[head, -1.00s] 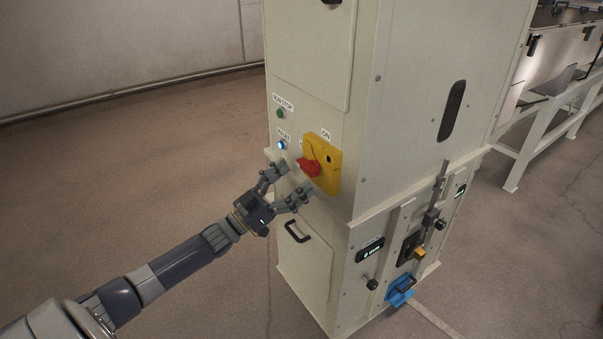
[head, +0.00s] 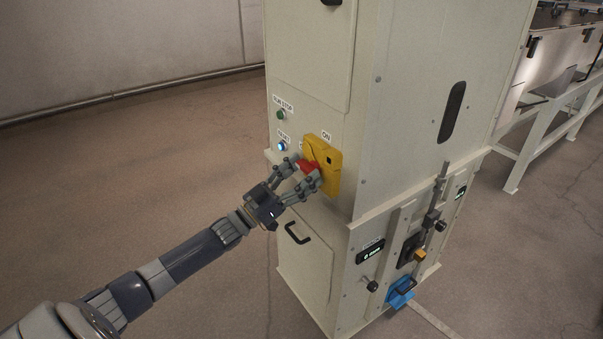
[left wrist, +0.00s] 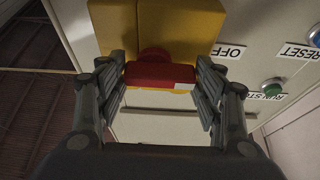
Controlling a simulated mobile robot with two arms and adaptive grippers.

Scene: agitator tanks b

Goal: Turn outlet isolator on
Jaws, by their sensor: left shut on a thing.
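The outlet isolator is a red rotary handle (head: 308,167) on a yellow plate (head: 330,180), on the front of a cream cabinet. An "ON" label sits above the plate in the head view. My left gripper (head: 305,174) is at the handle and shut on it. In the left wrist view, the red handle (left wrist: 160,74) lies between the two fingers of the left gripper (left wrist: 163,85), with the yellow plate (left wrist: 195,25) behind it and an "OFF" label to its right. The fingers partly hide the handle in the head view. My right gripper is not in view.
A green button (head: 281,115) and a lit blue reset button (head: 282,145) sit left of the plate. A black door handle (head: 297,233) is below. A blue part (head: 401,292) and small levers are on the cabinet's right face. Floor at left is clear.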

